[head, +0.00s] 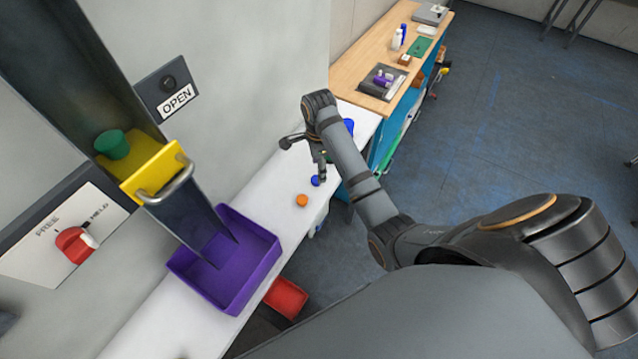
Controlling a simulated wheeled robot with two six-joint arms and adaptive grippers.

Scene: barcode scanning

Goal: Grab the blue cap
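A small blue cap (316,181) lies on the white counter (255,205), just under my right gripper. My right gripper (305,157) hangs over the counter with its fingers spread, one toward the left and one pointing down close to the blue cap. It looks open and empty. Whether the lower finger touches the cap is hard to tell. Another blue object (349,126) shows partly behind my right arm, and its shape is mostly hidden. My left gripper is not in view.
An orange cap (302,200) lies close to the blue cap. A purple bin (262,268) stands under a chute with a yellow gate (152,172) and a green cap (112,144) behind it. A red bin (287,298) sits lower. A wooden bench (385,50) stands beyond.

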